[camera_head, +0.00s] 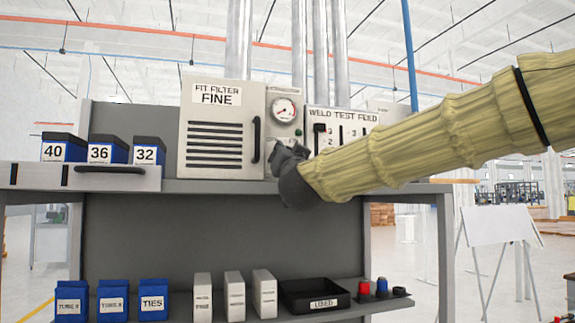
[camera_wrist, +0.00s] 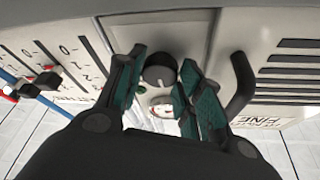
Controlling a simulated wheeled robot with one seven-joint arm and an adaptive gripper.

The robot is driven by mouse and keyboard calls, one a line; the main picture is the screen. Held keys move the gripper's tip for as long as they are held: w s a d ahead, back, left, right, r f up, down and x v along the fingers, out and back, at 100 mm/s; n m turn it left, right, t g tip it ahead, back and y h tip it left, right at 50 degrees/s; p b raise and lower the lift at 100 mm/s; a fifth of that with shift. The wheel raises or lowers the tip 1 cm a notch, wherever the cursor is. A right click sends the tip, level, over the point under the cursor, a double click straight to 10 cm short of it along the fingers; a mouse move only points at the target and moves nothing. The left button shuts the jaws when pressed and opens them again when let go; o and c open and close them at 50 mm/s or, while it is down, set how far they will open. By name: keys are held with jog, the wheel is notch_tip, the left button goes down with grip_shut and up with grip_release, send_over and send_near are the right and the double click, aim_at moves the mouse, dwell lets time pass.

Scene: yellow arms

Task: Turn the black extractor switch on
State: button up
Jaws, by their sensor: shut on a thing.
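The black extractor switch (camera_wrist: 158,72) is a round knob with a pale mark, on a narrow light-grey panel (camera_head: 272,128). In the wrist view it sits between the green-padded fingers of my gripper (camera_wrist: 160,80), which is shut on it. In the head view my gripper (camera_head: 283,152) is at the panel's lower part and hides the knob. The panel's round gauge (camera_head: 284,110) shows above my gripper. A small green lamp (camera_wrist: 142,90) is beside the knob in the wrist view.
The fit filter cabinet (camera_head: 200,160) with a black handle (camera_head: 256,139) stands close left of the panel. Blue boxes (camera_head: 108,149) stand at left. A lower shelf holds a black tray (camera_head: 315,302).

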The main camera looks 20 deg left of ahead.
jog(key=m+h, duration=0.1)
jog(key=m, duration=0.3)
jog(key=m+g+h+p, duration=0.1)
jog(key=m+h, duration=0.1)
jog(key=m, duration=0.2)
jog(key=m+h+p, duration=0.1)
jog(key=m+h, duration=0.1)
jog(key=m, duration=0.3)
jog(key=shift+s+a+r, duration=0.1)
jog(key=shift+a+r, duration=0.1)
jog(key=shift+r, duration=0.15)
jog(key=shift+g, duration=0.3)
jog(key=o, duration=1)
jog(key=shift+o, duration=0.2)
jog(key=shift+s, duration=0.1)
jog(key=v, duration=1.2)
